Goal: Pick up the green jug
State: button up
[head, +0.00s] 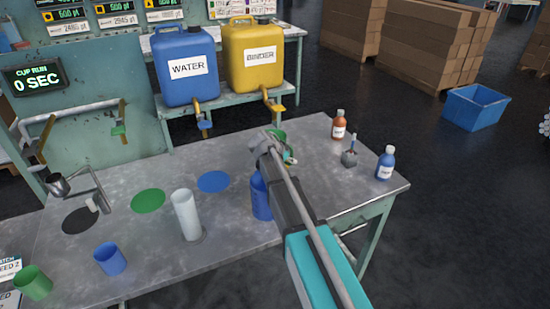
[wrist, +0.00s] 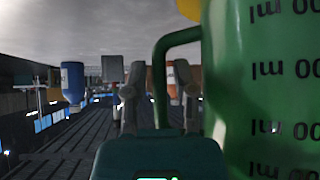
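The green jug (head: 279,133) is on the table in the head view, mostly hidden behind my gripper (head: 265,142). In the wrist view, which looks upside down, the jug (wrist: 265,100) fills the right side, with dark volume marks on its wall. Its handle (wrist: 159,80) sticks out to the left. The two fingers of my gripper (wrist: 158,75) stand apart, with the handle showing in the gap between them. I cannot tell whether either finger touches the handle.
A blue bottle (head: 261,197) stands close beside my arm. A white cylinder (head: 187,215) and a blue cup (head: 110,259) are further left.

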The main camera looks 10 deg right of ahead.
jog(key=shift+w+d+f, duration=0.2)
jog(key=shift+d+f, duration=0.2)
jog(key=shift+f, duration=0.05)
dwell(0.3)
grip_shut()
